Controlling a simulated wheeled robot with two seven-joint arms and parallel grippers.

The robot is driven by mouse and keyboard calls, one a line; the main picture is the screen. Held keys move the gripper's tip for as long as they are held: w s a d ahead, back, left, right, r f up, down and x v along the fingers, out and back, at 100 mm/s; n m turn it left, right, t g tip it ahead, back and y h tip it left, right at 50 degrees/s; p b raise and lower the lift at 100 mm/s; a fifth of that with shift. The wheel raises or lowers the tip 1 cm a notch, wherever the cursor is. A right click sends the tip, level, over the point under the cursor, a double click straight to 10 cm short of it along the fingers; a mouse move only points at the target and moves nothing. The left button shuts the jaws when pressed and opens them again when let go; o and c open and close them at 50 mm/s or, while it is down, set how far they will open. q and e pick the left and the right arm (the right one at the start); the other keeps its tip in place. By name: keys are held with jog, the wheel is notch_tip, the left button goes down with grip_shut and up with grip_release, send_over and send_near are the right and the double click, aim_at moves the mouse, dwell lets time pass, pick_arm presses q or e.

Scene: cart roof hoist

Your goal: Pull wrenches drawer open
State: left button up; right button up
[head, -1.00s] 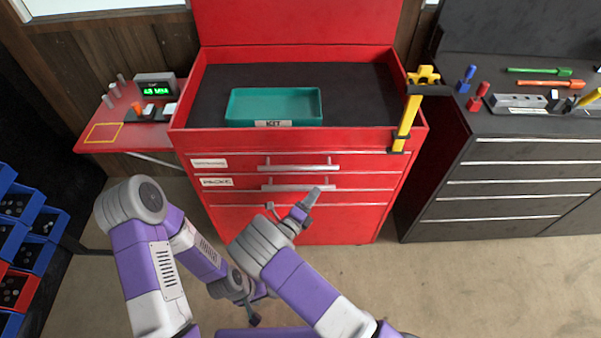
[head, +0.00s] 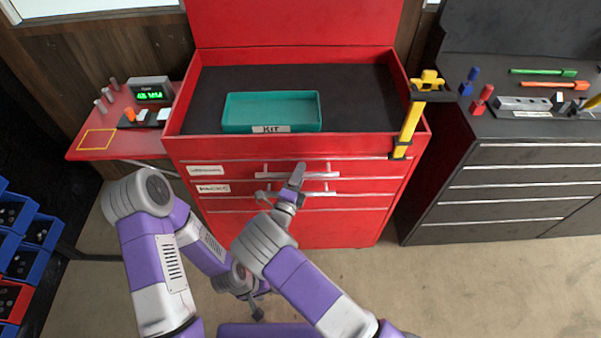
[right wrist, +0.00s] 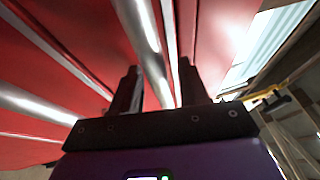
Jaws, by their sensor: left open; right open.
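The red tool chest has two labelled upper drawers, both shut. The top drawer (head: 232,172) has a label too blurred to read surely as wrenches, and a silver handle (head: 320,176). My right gripper (head: 283,187) is open in front of the drawer handles. In the right wrist view a handle bar (right wrist: 147,40), apparently the upper one, runs between its open fingers (right wrist: 160,92); I cannot tell whether they touch it. The lower handle (right wrist: 35,104) shows at the left there. My left gripper (head: 256,311) is open and empty, low over the floor.
The second drawer (head: 240,188) lies just below. A teal kit tray (head: 270,129) sits on the chest top. A yellow-handled tool (head: 409,125) hangs at the chest's right corner. A red side shelf (head: 90,153) is left, a dark cabinet (head: 500,190) right.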

grip_shut()
pick_arm(q)
jog(key=shift+r, duration=0.1)
pick_arm(e)
jog(key=shift+s, duration=0.15)
